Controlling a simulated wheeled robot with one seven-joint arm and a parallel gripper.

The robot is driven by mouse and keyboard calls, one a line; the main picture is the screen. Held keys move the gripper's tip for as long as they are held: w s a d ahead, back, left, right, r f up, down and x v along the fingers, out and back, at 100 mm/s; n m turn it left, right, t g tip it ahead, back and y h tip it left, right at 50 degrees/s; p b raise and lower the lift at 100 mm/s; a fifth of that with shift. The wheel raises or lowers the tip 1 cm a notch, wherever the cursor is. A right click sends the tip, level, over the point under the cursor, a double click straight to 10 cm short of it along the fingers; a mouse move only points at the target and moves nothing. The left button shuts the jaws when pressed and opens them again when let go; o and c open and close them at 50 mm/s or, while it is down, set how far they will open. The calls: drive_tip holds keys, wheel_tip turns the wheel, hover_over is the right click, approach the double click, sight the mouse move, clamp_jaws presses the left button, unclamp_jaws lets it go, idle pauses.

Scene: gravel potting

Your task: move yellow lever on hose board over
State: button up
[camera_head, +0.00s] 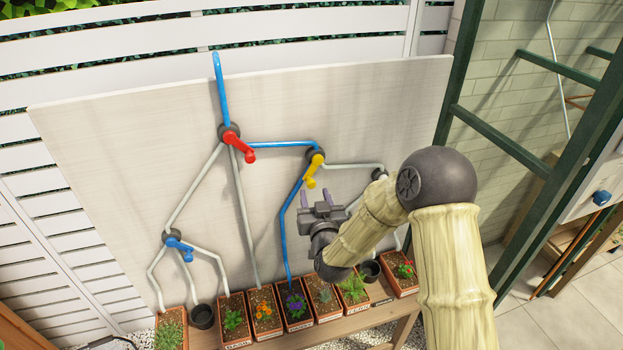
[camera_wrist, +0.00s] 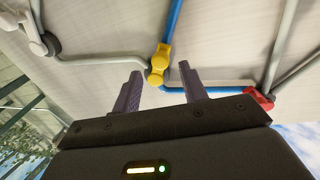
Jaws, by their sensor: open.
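The yellow lever (camera_head: 313,170) sits on a dark round hub on the pale hose board (camera_head: 130,130), right of the board's middle. It points down and slightly left. A blue hose reaches its hub from the left, and another blue hose runs down from it to the planters. In the wrist view the yellow lever (camera_wrist: 160,60) shows ahead, between and beyond my fingertips. My gripper (camera_head: 318,198) is open and empty, just below the lever in the head view. Its two fingers (camera_wrist: 160,75) show apart in the wrist view. I see no contact with the lever.
A red lever (camera_head: 239,145) is up left of the yellow one, and a blue lever (camera_head: 179,248) is low at the left. Planters with flowers (camera_head: 263,312) line a wooden bench (camera_head: 375,310) below the board. A green frame (camera_head: 500,140) stands at the right.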

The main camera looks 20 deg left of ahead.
sight(312, 186)
drive_tip(key=p+x, duration=0.2)
drive_tip(key=x, duration=0.3)
drive_tip(key=shift+w+a, duration=0.2)
drive_tip(key=shift+w, duration=0.15)
clamp_jaws()
